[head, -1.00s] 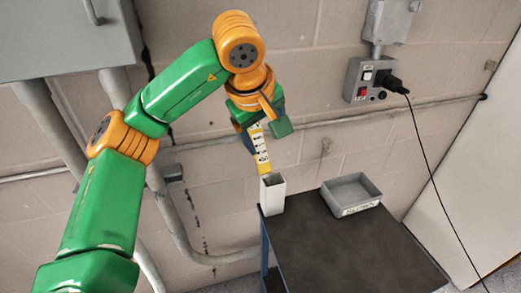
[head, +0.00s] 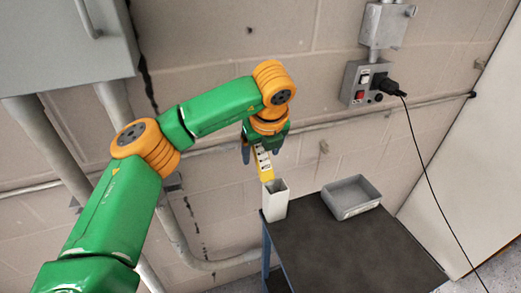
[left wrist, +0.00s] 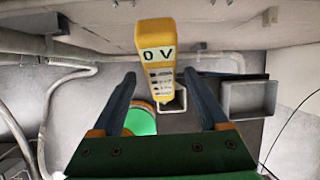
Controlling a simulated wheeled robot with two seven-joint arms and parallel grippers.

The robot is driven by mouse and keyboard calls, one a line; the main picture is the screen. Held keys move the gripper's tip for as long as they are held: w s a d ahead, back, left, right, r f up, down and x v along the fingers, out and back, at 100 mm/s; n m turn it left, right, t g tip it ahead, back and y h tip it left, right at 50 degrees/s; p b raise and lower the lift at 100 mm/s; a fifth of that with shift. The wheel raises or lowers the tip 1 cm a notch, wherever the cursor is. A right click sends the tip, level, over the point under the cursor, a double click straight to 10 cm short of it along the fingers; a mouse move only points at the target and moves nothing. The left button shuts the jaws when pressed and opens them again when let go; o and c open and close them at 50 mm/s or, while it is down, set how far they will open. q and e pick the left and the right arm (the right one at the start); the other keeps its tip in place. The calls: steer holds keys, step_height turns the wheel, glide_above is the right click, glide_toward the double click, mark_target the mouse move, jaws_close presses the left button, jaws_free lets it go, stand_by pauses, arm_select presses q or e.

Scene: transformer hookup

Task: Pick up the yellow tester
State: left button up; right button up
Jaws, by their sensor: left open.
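The yellow tester (head: 265,167) stands in the white upright holder (head: 274,203) at the table's back left corner, leaning slightly. In the left wrist view the tester (left wrist: 157,62) shows its "0 V" display, and its lower end goes into the holder (left wrist: 183,128). My left gripper (head: 261,152) is open around the tester's upper part in the head view. In the left wrist view its blue fingers (left wrist: 160,76) lie on either side of the tester, with gaps on both sides. My right gripper is in neither view.
A wall outlet box (head: 366,84) has a black plug and hanging cable. A pipe runs along the wall behind. The front of the tabletop is clear.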

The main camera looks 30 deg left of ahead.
arm_select(q)
steer(key=x, duration=0.2)
steer(key=shift+w+f, duration=0.15)
steer(key=shift+f, duration=0.3)
jaws_close()
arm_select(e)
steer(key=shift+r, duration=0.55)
arm_select(q)
steer(key=shift+r, duration=0.15)
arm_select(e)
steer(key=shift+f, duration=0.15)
